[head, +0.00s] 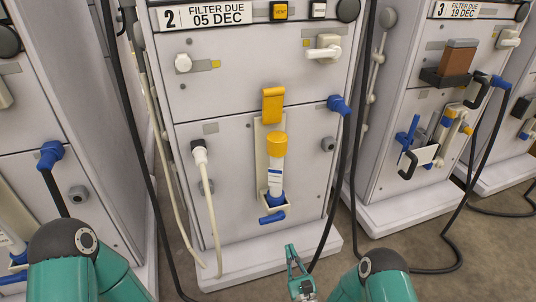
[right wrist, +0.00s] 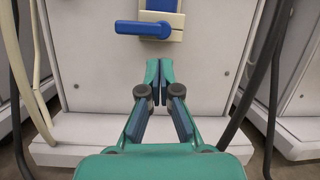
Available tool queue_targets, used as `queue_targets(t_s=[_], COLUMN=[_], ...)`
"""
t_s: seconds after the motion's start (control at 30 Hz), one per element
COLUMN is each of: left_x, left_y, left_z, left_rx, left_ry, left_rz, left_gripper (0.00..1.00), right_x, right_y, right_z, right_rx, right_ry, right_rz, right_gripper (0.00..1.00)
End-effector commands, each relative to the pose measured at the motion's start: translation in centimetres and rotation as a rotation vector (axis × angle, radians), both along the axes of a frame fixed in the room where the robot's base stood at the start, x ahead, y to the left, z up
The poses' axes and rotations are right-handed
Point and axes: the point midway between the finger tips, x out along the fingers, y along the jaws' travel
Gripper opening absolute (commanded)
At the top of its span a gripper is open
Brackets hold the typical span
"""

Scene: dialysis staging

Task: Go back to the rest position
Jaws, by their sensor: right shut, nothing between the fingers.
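My right gripper (head: 292,262) is low in front of the base of the machine labelled 2 (head: 262,135), at the bottom middle of the head view. In the right wrist view the right gripper (right wrist: 160,75) has its green fingers close together, with nothing seen between them. It points at the lower front panel, below a blue lever (right wrist: 141,28). That blue lever also shows in the head view (head: 272,217), under a white cylinder with a yellow cap (head: 277,145). My left arm shows at the lower left of the head view, but its gripper is out of frame.
Machine 3 (head: 410,170) stands to the right with a brown block (head: 459,57) on a dark shelf. Another machine stands at the left edge. Black hoses (head: 345,180) and a cream hose (head: 160,150) hang beside machine 2. Grey floor (head: 400,250) shows at lower right, crossed by a cable.

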Motion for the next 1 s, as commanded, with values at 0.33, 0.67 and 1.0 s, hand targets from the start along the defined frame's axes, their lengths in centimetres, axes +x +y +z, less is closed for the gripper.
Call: queue_targets(t_s=[0.33, 0.67, 1.0], left_x=[0.0, 0.0, 0.0], left_y=[0.0, 0.0, 0.0], left_z=[2.2, 2.7, 2.7], left_rx=[0.000, 0.000, 0.000], left_ry=[0.000, 0.000, 0.000], left_rz=[0.000, 0.000, 0.000], left_gripper=[0.40, 0.40, 0.40], right_x=[-0.3, -12.7, -24.3], right_y=[-6.4, -7.2, -5.7], right_z=[0.5, -6.4, -9.1], right_rx=[-0.750, -1.653, -1.976], right_ry=[0.340, 0.458, 0.045], right_rz=[-0.051, 0.566, 1.291], right_gripper=[0.00, 0.00, 0.00])
